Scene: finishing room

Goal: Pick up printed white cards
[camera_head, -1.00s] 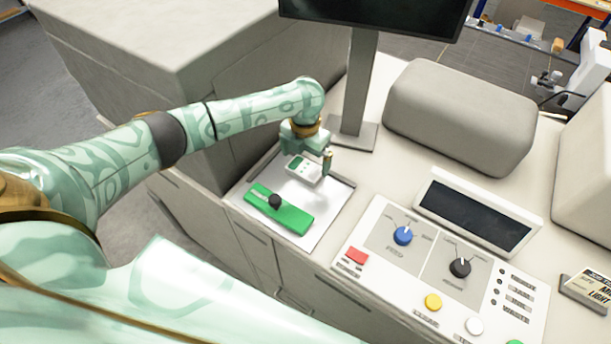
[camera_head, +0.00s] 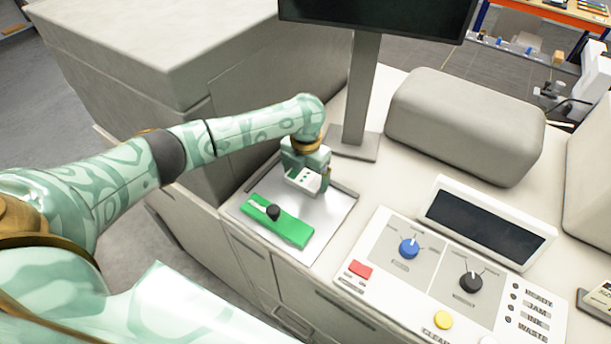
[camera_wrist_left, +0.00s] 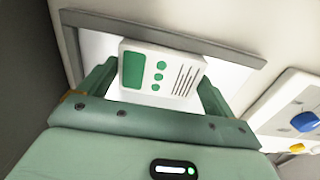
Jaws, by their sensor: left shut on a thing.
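The printed white cards (camera_head: 303,180) form a small white block with green marks. It is between the fingers of my left gripper (camera_head: 308,180), over the far part of a pale metal tray (camera_head: 325,228). In the left wrist view the cards (camera_wrist_left: 160,70) show a green rectangle, green dots and dark lines, with a finger of my left gripper (camera_wrist_left: 155,85) at each side. The gripper is shut on them. I cannot tell whether their underside touches the tray. My right gripper is not in view.
A green bar (camera_head: 292,228) with a black knob (camera_head: 273,212) lies on the near part of the tray. A monitor post (camera_head: 359,95) stands just behind. A control panel (camera_head: 440,280) with knobs and buttons is to the right, below a grey rounded housing (camera_head: 463,125).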

